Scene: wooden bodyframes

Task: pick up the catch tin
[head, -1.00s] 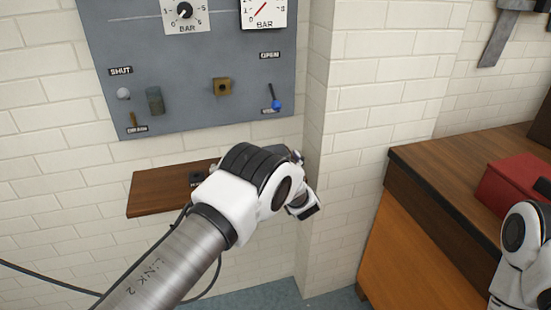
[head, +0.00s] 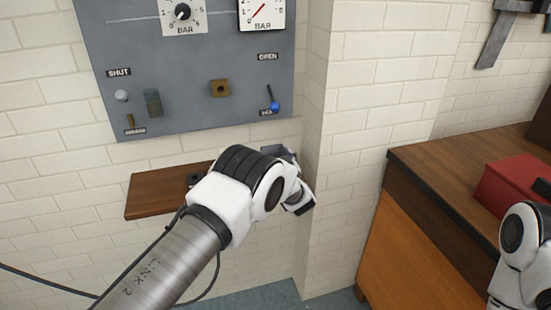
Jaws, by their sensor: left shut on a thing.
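My left arm reaches over the wall shelf (head: 150,196), and its white wrist covers most of the left gripper (head: 284,153). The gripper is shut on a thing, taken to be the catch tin. The tin itself is hidden behind my wrist, so its shape and tilt cannot be told. Part of my right arm shows at the right edge; its gripper is out of view.
The grey panel (head: 190,115) with gauges, knobs and a blue-tipped lever (head: 273,103) hangs just above the shelf. A brick pillar (head: 340,190) stands close right of my left wrist. The wooden bench (head: 420,165) at right bears a red box (head: 508,192).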

